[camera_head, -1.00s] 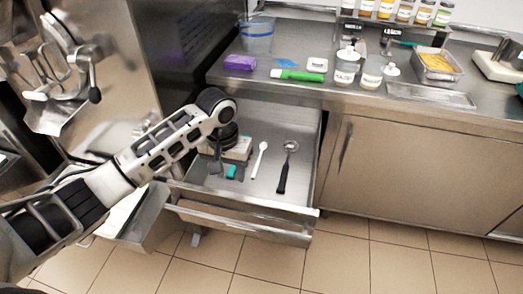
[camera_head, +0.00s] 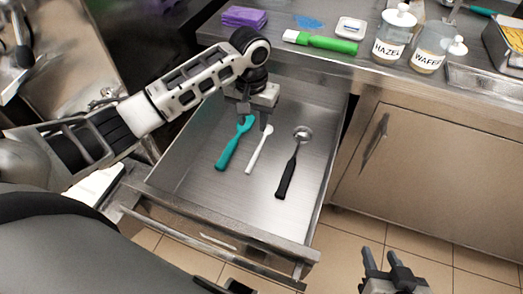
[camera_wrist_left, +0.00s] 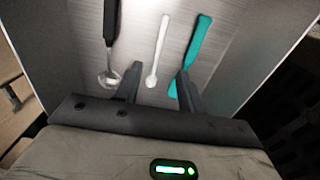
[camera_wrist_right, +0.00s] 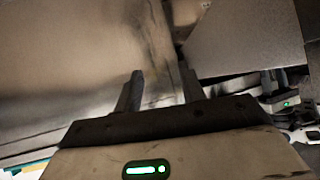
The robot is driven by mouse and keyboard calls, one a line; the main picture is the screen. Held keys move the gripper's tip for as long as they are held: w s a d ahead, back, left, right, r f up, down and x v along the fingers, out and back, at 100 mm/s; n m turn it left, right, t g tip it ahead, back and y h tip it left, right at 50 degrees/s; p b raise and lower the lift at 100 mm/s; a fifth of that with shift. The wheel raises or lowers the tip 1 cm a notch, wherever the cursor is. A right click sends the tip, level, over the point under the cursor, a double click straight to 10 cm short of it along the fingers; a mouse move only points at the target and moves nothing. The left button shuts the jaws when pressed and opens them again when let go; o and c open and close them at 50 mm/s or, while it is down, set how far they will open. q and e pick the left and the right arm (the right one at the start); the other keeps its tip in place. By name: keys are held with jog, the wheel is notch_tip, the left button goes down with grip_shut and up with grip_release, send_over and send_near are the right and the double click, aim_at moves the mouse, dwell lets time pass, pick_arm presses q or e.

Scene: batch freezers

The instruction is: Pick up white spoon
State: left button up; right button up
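The white spoon (camera_head: 260,150) lies in the open drawer, between a teal utensil (camera_head: 234,145) and a black-handled scoop (camera_head: 291,165). My left gripper (camera_head: 255,118) is over the drawer's back part, above the far end of the white spoon. In the left wrist view the white spoon (camera_wrist_left: 160,45) shows between the two open fingers (camera_wrist_left: 160,85), with nothing held. The right finger there overlaps the teal utensil (camera_wrist_left: 197,45). My right gripper (camera_head: 388,270) is low at the front right, outside the drawer. In the right wrist view its fingers (camera_wrist_right: 160,90) are apart and empty.
The drawer's front wall (camera_head: 220,222) and side walls bound the utensils. Above it, the counter holds a green marker-like item (camera_head: 320,41), a purple stack (camera_head: 244,17) and labelled jars (camera_head: 394,38). A closed cabinet door (camera_head: 440,165) is to the right.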

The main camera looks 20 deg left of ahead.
pick_arm(q)
jog(key=b, duration=0.1)
send_over(254, 158)
jog(key=f, duration=0.9)
jog(key=shift+s+d+f, duration=0.1)
jog(key=shift+s+f, duration=0.15)
jog(key=shift+f, duration=0.05)
jog(key=shift+w+f+b, duration=0.15)
jog(key=shift+f+b, duration=0.25)
jog(key=shift+f, duration=1.1)
jog(key=shift+w+f+b, duration=0.1)
jog(key=shift+f+b, duration=0.3)
jog(key=shift+f, duration=1.1)
grip_shut()
